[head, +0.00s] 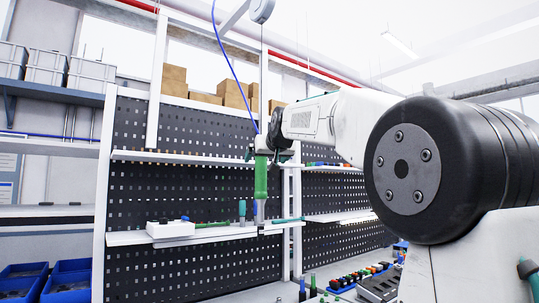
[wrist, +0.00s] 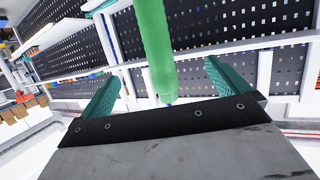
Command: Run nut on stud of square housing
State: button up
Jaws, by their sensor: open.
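A green, rod-like hand tool (head: 261,178) hangs upright in front of the perforated wall; a grey lower end shows beneath its green body. My gripper (head: 268,155) is at the top of this tool in the head view. In the wrist view my gripper (wrist: 160,78) is open, with one teal finger on each side of the green tool (wrist: 153,40). Gaps show between the tool and both fingers. I cannot make out the square housing, its stud or the nut in either view.
A white shelf (head: 128,238) behind the tool carries a white box (head: 170,229) with knobs. A dark block (head: 378,286) and small coloured parts (head: 345,280) lie on the surface at the lower right. Blue bins (head: 70,278) stand lower left. A blue cable (head: 228,60) runs down towards my gripper.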

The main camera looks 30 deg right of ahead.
aim_at(262, 164)
jog(key=shift+x, duration=3.85)
jog(key=shift+a, duration=0.1)
grip_shut()
